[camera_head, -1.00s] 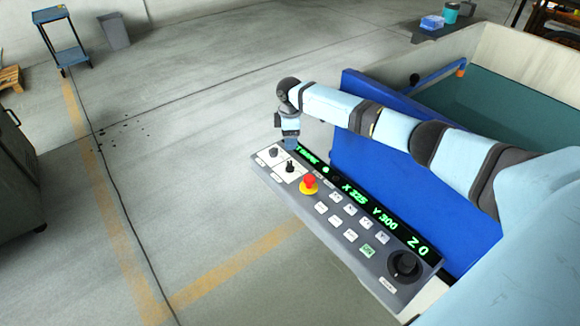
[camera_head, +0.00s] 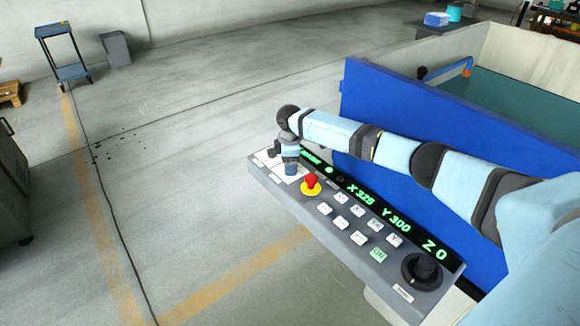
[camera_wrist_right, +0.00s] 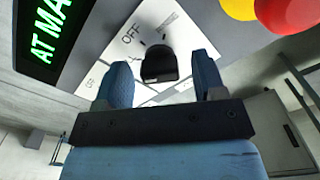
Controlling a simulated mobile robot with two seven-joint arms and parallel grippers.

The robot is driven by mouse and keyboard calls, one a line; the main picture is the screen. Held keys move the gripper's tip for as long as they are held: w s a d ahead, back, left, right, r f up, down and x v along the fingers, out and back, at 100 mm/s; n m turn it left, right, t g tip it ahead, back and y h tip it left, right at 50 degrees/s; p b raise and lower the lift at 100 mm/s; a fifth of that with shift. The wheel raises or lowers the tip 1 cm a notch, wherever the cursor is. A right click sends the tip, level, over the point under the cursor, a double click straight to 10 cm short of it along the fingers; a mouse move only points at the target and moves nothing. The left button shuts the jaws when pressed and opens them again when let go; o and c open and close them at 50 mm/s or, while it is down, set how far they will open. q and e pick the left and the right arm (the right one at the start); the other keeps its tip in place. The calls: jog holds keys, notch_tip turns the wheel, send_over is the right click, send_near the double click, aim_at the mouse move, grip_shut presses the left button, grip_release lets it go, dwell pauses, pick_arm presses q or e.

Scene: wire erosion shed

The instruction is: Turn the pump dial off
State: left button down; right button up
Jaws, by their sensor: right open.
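The control panel (camera_head: 336,262) slopes across the middle of the head view, with a white label plate at its far left end. A black dial (camera_wrist_right: 159,64) on this plate shows in the right wrist view beside printed "OFF" lettering. I cannot read a pump label or tell the dial's exact setting. My left gripper is not in view.
A red stop button (camera_head: 311,182) on a yellow base sits close to the right gripper. White keys and a large black knob (camera_head: 422,268) lie nearer. A blue machine wall (camera_head: 440,160) rises behind my arm.

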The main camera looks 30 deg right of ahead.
jog(key=c, duration=0.9)
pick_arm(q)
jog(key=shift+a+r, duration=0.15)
pick_arm(e)
jog(key=shift+r, duration=0.1)
